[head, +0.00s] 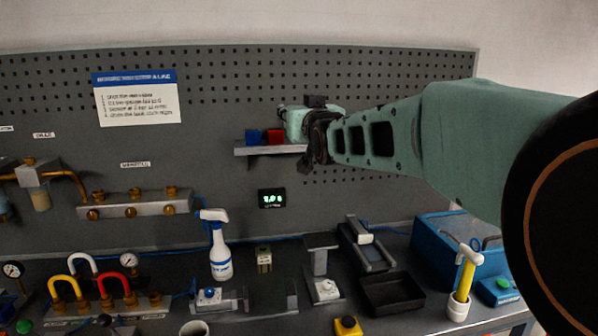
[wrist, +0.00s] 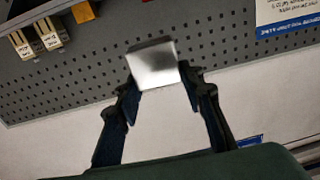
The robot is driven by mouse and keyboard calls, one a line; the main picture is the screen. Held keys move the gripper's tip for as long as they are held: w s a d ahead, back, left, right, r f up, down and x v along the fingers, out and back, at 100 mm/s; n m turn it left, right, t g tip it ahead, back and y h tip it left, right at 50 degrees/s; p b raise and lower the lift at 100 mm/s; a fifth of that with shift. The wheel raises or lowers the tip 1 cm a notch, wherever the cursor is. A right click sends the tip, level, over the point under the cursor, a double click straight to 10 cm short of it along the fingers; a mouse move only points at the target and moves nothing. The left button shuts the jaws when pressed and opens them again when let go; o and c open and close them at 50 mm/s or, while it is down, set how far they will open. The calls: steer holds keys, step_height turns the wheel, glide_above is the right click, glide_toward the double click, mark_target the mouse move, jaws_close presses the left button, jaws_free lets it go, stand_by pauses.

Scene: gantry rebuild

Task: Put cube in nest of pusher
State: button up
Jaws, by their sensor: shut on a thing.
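My gripper (wrist: 160,82) is shut on a plain silver-grey cube (wrist: 152,62) in the wrist view, with one dark finger on each side. The cube is held in the air, tilted in the picture, with pegboard behind it. In the head view my arm reaches in from the right, and its end is by the small wall shelf (head: 241,151). The held cube cannot be made out there. A long dark fixture with a pale block (head: 365,239) stands on the bench below right; it may be the pusher, but I cannot tell for certain. No nest is clearly seen.
A blue cube (head: 253,137) and a red cube (head: 274,137) sit on the shelf. On the bench stand a spray bottle (head: 220,250), a black tray (head: 392,293), a blue box (head: 432,242) and a yellow-handled hammer (head: 467,270) in a holder. A manifold (head: 135,206) is on the pegboard.

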steer(key=s+d+f+m+h+p, duration=0.1)
steer(key=d+f, duration=0.4)
steer(key=f, duration=0.7)
steer(key=d+f+m+h+p, duration=0.1)
steer(key=d+f, duration=0.4)
steer(key=f, duration=0.6)
steer(key=s+d+f+h, duration=0.2)
steer(key=s+d+f, duration=0.2)
steer(key=s+f, duration=0.2)
steer(key=shift+f+m, duration=0.3)
steer(key=shift+f, duration=0.05)
